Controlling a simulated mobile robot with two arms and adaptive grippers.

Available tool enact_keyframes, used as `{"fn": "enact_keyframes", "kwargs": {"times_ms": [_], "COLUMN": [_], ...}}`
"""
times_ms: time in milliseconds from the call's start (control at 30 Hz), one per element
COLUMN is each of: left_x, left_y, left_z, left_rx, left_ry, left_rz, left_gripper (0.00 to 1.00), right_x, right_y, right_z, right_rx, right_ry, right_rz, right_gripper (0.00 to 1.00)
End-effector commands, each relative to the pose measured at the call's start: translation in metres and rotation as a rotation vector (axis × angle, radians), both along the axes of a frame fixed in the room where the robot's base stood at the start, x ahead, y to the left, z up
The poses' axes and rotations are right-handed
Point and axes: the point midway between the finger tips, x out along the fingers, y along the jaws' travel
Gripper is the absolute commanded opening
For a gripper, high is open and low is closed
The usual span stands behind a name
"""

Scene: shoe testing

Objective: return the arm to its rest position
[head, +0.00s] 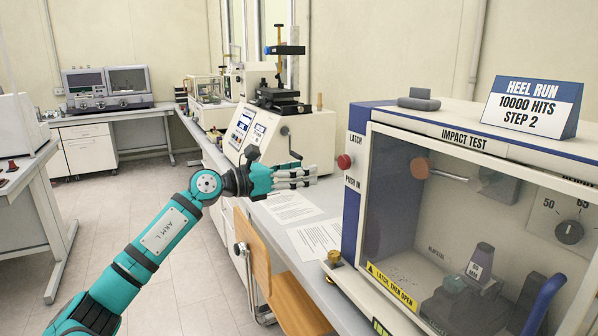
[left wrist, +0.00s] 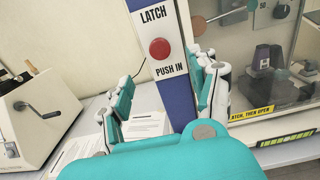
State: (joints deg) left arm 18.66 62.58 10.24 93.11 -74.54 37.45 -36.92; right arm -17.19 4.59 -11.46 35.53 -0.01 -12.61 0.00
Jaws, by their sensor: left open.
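My left arm, marked ARM L, reaches in from the lower left in the head view. My left gripper (head: 296,178) is open and empty over the bench, left of the impact test cabinet (head: 480,128). In the left wrist view its two fingers stand apart (left wrist: 165,98), with the red latch button (left wrist: 160,48) showing between and above them. The button also shows in the head view (head: 344,161), on the cabinet's blue and white edge, apart from the fingertips. My right arm and gripper are not in view.
Printed sheets (head: 318,238) lie on the bench under my left gripper. A cream machine with a crank (head: 265,135) stands behind it. A wooden chair (head: 275,280) stands at the bench's front edge. A sign (head: 533,103) tops the cabinet. The floor (head: 180,265) at left is clear.

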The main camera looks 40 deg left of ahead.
Motion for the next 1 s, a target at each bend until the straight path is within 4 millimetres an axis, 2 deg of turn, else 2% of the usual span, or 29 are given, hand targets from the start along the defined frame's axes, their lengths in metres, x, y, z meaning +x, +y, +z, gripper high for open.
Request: {"fn": "enact_keyframes", "kwargs": {"times_ms": [433,500,567,667,767,800,833,900,967,1000], "left_x": [0.0,0.002,0.007,0.018,0.026,0.028,0.028,0.024,0.018,0.012], "left_y": [0.0,0.001,0.004,0.013,0.024,0.028,0.031,0.036,0.038,0.038], "left_z": [-0.001,-0.008,-0.023,-0.07,-0.141,-0.172,-0.194,-0.248,-0.293,-0.323], "left_rx": [-0.001,-0.028,-0.09,-0.292,-0.567,-0.679,-0.758,-0.932,-1.069,-1.155], "left_ry": [0.002,0.012,0.033,0.097,0.188,0.225,0.25,0.31,0.356,0.388], "left_rz": [0.0,0.002,0.007,0.03,0.086,0.115,0.141,0.204,0.265,0.307], "left_gripper": [0.6,0.6,0.6,0.6,0.6,0.6,0.6,0.6,0.6,0.6], "right_x": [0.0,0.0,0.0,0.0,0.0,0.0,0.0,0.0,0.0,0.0], "right_y": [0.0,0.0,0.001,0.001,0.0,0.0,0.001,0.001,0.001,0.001], "right_z": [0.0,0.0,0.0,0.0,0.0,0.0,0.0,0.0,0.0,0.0], "right_rx": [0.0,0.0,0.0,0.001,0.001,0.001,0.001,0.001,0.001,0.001], "right_ry": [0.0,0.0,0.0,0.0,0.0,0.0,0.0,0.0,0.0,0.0], "right_rz": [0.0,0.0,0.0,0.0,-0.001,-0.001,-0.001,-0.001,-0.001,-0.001], "right_gripper": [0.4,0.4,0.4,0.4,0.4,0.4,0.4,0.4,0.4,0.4]}}
